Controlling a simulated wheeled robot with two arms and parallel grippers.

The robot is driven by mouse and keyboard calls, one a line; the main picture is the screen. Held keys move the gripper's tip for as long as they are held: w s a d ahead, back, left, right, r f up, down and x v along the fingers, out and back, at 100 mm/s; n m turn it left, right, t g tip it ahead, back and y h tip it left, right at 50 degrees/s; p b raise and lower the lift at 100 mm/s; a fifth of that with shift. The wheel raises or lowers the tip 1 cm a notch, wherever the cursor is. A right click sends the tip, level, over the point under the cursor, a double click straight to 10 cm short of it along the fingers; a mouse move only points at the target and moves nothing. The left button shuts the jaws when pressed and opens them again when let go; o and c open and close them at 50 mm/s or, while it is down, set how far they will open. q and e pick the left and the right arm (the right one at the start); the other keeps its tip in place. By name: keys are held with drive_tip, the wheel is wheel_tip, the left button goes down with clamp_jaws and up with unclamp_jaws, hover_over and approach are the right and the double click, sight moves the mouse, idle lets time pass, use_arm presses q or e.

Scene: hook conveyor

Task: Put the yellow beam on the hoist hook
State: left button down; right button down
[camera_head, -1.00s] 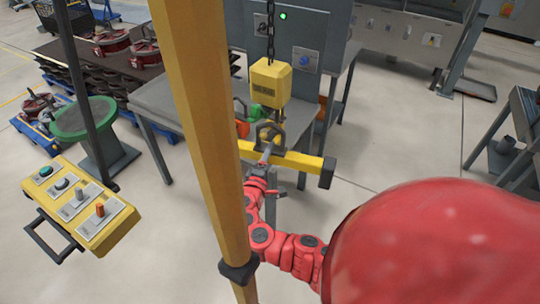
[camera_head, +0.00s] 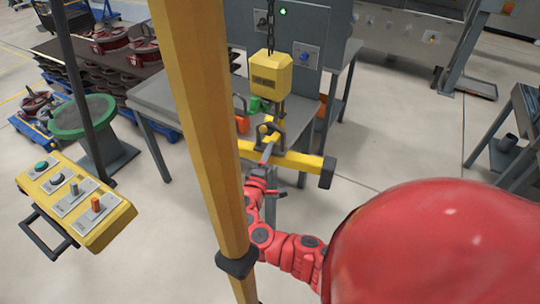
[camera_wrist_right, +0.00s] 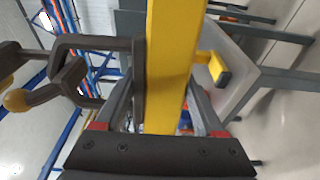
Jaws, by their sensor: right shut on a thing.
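The yellow beam (camera_head: 300,161) is held level in the head view, with a dark end cap on its right. The foreground post hides its left part. My right gripper (camera_head: 267,156) is shut on the beam near a dark lifting loop (camera_head: 280,141). The right wrist view shows the beam (camera_wrist_right: 168,60) between the jaws and the loop (camera_wrist_right: 95,44) to its left. The dark hoist hook (camera_head: 279,112) hangs below a yellow hoist block (camera_head: 270,75). Its yellow-tipped end (camera_wrist_right: 17,100) overlaps the loop in the wrist view. I cannot tell whether it passes through. My left gripper is out of view.
A thick yellow post (camera_head: 208,120) cuts through the foreground. A yellow control box (camera_head: 78,203) is at the left. A grey table (camera_head: 165,98) with orange and green items is behind the beam. Open floor lies to the right.

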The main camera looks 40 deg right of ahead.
drive_tip(key=shift+f, duration=0.15)
unclamp_jaws()
drive_tip(key=shift+s+f, duration=0.1)
drive_tip(key=shift+f, duration=0.05)
drive_tip(key=b+v, duration=0.4)
drive_tip(key=v, duration=1.3)
drive_tip(key=shift+s+b, duration=0.2)
drive_tip(key=shift+b, duration=0.1)
drive_tip(key=shift+a, duration=0.15)
